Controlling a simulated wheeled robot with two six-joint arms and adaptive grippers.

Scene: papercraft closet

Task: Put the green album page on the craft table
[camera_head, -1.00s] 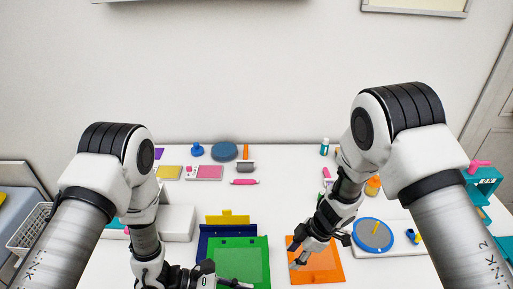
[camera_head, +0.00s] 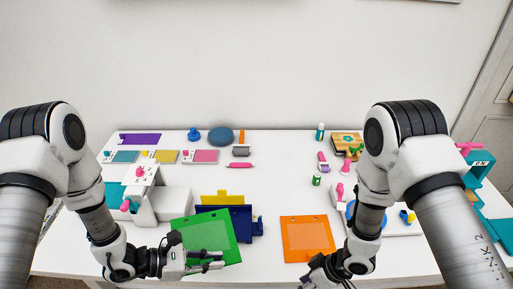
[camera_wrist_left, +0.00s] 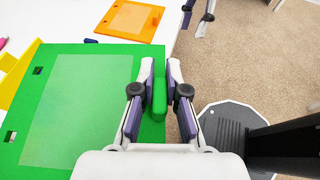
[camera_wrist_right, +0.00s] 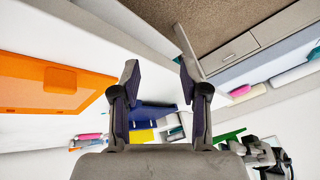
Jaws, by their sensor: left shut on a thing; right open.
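The green album page (camera_head: 208,236) is a flat green sheet with a paler panel, at the front of the craft table (camera_head: 270,190). It lies turned at an angle and covers part of the dark blue piece (camera_head: 243,222). My left gripper (camera_head: 218,262) is at its near edge. In the left wrist view the fingers (camera_wrist_left: 160,95) are shut on the green page's raised tab, with carpet showing beside the page. I cannot tell whether the page touches the table. My right gripper (camera_head: 318,268) is open and empty near the front edge, below the orange page (camera_head: 307,240).
A white machine (camera_head: 165,203) stands left of the green page. A yellow piece (camera_head: 222,197) lies behind the blue one. A blue disc (camera_head: 221,136) and pink roller (camera_head: 239,165) are farther back. A teal stand (camera_head: 478,190) is at the right. The middle of the table is clear.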

